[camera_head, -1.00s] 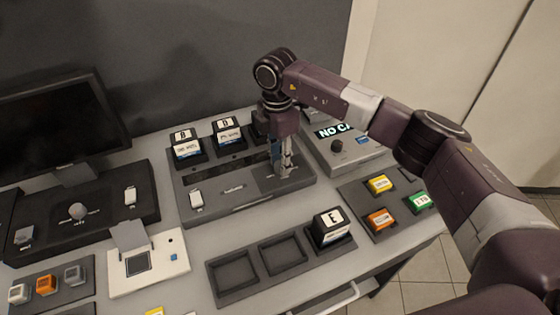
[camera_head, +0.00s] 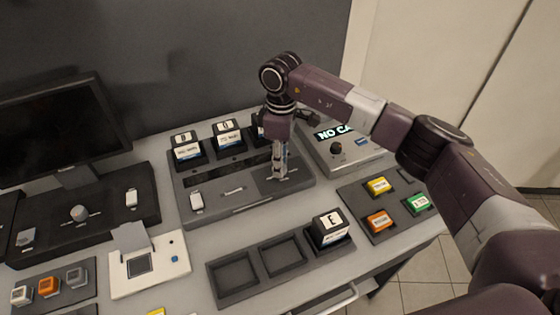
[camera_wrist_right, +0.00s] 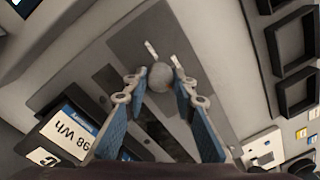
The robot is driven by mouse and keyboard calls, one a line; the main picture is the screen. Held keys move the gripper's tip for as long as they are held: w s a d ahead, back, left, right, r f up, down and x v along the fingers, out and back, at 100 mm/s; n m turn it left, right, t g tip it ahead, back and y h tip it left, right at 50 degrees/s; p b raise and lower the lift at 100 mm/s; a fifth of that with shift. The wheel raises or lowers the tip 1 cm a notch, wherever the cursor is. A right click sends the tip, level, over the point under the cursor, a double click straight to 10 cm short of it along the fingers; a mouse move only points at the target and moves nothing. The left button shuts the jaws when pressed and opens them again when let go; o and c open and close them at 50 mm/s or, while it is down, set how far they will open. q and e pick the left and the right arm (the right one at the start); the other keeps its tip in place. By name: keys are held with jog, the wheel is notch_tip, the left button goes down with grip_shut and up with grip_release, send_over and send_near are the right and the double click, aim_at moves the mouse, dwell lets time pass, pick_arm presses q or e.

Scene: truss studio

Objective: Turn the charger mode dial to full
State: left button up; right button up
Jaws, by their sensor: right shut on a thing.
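The charger (camera_head: 222,212) is a dark grey panel in the middle of the desk. Its round grey mode dial (camera_wrist_right: 160,77) shows between the fingers in the right wrist view, with pale marks beside it. In the head view the dial is hidden by the fingers. My right gripper (camera_head: 280,172) points down at the charger's right part. In the right wrist view its blue-padded fingers (camera_wrist_right: 159,82) are shut on the dial, with the tips at its sides. I cannot read which mode the dial points to. My left gripper is out of view.
Black batteries (camera_head: 187,148) with white labels stand along the charger's back. A box with a lit display (camera_head: 335,131) and black knob (camera_head: 336,147) is to the right. A tray (camera_head: 234,271) with a battery marked E (camera_head: 329,224) lies in front. A monitor (camera_head: 62,128) stands left.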

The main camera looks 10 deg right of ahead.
jog(key=shift+w+r+m, duration=0.1)
jog(key=shift+r+m, duration=0.05)
jog(key=shift+m, duration=0.25)
jog(key=o, duration=1.2)
jog(key=shift+c, duration=0.2)
notch_tip(320, 180, up, 12)
jog(key=shift+w+d, duration=0.15)
jog(key=shift+w, duration=0.1)
